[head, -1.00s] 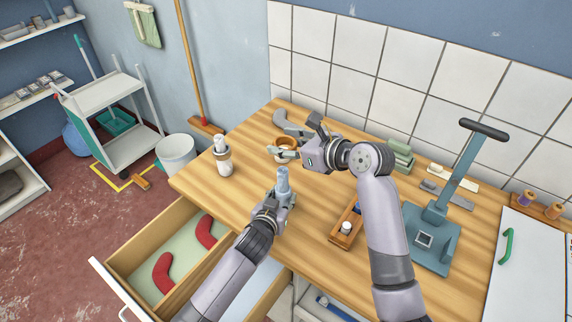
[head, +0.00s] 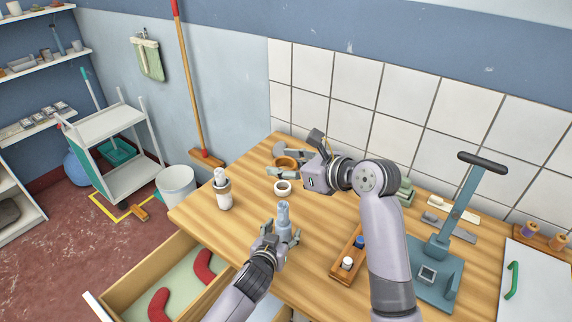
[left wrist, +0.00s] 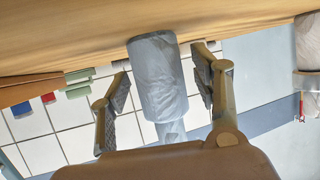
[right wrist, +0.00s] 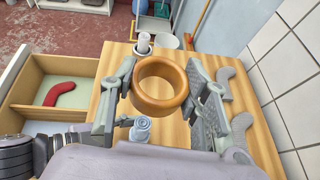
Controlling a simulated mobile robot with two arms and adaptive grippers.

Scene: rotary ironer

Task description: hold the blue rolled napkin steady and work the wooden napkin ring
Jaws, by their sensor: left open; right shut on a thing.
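The blue rolled napkin (head: 283,217) stands upright on the wooden table. My left gripper (head: 283,236) is open, its fingers apart on either side of the napkin; the left wrist view shows the napkin (left wrist: 158,80) between them with gaps. My right gripper (right wrist: 160,95) is shut on the wooden napkin ring (right wrist: 160,106), an orange-brown band held between its fingers. In the head view the ring (head: 287,162) is partly hidden by a finger, above the table behind the blue napkin. The napkin (right wrist: 141,129) shows below the ring in the right wrist view.
A white rolled napkin (head: 222,190) stands at the left edge. A small wooden tray (head: 347,257) and a blue-grey press (head: 437,270) are to the right. The drawer (head: 140,275) is open in front.

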